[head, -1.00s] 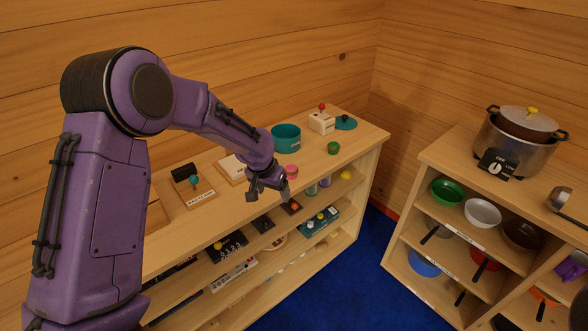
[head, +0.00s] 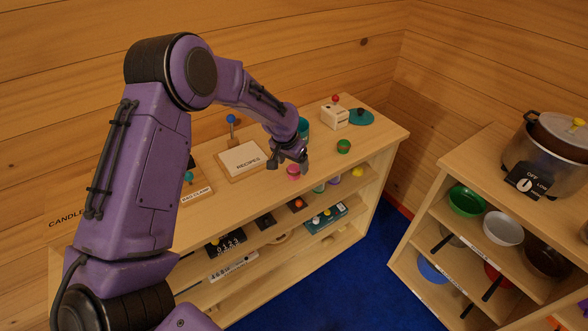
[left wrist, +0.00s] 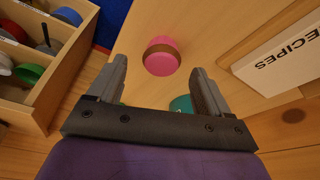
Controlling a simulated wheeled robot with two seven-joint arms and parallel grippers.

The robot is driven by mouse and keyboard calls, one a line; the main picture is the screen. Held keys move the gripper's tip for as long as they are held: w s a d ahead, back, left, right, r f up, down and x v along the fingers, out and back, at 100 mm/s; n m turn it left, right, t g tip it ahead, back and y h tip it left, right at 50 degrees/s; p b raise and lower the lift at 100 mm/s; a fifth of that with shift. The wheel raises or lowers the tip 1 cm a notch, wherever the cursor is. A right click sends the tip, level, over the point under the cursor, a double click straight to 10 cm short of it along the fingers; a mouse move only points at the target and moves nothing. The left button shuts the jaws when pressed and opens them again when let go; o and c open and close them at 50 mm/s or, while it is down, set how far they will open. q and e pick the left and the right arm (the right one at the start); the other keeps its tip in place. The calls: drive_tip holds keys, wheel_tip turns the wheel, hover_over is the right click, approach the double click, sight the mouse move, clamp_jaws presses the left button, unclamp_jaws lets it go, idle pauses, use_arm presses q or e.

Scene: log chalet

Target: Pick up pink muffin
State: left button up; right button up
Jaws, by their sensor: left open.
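The pink muffin (head: 293,171), pink with a brown band, stands on the top of the wooden shelf near its front edge. In the left wrist view the muffin (left wrist: 161,57) lies beyond the fingertips, roughly midway between them. My left gripper (head: 289,163) is open and empty, close to the muffin and apart from it in the wrist view. Its two grey fingers also show in the wrist view (left wrist: 158,75). My right gripper is not in view.
A teal pot (head: 303,127) stands behind the left gripper. A green muffin-like item (head: 343,146) and a white box with a red knob (head: 335,116) stand to the right. The shelf top between the muffin and green item is clear.

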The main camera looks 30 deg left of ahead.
sight(293, 168)
use_arm(q)
drive_tip(key=x, duration=0.3)
drive_tip(key=shift+w+a+f+p, duration=0.1)
drive_tip(key=shift+a+f+p, duration=0.1)
drive_tip(key=shift+f+p, duration=0.2)
drive_tip(key=shift+d, duration=0.1)
drive_tip(key=c, duration=1.1)
drive_tip(key=shift+r, duration=0.1)
